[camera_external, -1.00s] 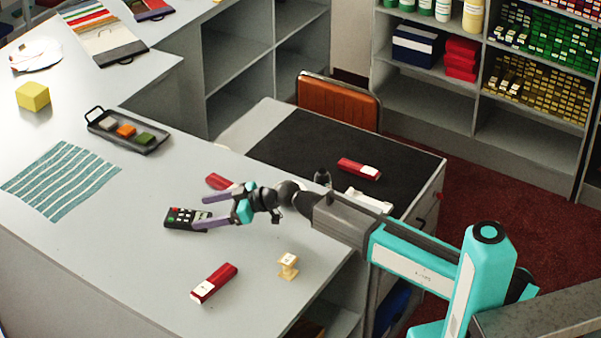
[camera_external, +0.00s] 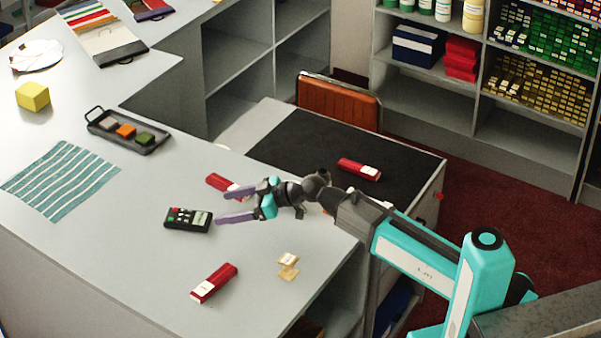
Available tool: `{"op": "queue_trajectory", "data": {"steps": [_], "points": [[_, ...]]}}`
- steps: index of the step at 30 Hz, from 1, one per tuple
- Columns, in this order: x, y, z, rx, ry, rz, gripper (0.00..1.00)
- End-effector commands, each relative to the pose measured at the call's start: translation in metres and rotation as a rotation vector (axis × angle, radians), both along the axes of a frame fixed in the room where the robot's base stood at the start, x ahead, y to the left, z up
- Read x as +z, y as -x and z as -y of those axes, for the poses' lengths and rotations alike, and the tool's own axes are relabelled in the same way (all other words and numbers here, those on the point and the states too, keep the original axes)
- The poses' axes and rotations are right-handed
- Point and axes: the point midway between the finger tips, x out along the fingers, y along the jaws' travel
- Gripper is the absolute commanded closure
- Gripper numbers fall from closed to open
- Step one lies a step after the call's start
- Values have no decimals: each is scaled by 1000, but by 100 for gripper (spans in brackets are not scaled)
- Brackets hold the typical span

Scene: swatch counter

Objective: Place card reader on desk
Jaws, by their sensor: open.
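The card reader (camera_external: 188,220) is a small black device with a keypad and a few coloured keys. It lies flat on the grey counter (camera_external: 130,245). My gripper (camera_external: 236,204) is open and empty, with its purple fingers pointing left. The fingertips are a little to the right of the card reader and apart from it. The desk (camera_external: 300,150) stands behind the counter, with a black top and a red-and-white block (camera_external: 359,169) on it. My arm hides part of the desk's near side.
Another red block (camera_external: 222,183) lies behind my gripper, partly hidden by it. A red-and-white block (camera_external: 214,283) and a small wooden stand (camera_external: 288,266) are at the counter's front. A black tray (camera_external: 128,138), striped cloth (camera_external: 62,180) and yellow cube (camera_external: 33,96) are left. An orange chair (camera_external: 339,100) stands behind the desk.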

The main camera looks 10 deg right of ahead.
Motion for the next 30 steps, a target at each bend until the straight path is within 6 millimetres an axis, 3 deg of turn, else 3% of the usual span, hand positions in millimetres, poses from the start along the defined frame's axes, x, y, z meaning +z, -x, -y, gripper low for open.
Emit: {"op": "queue_trajectory", "data": {"steps": [30], "points": [[-1,0,0,0,0,0,20]]}}
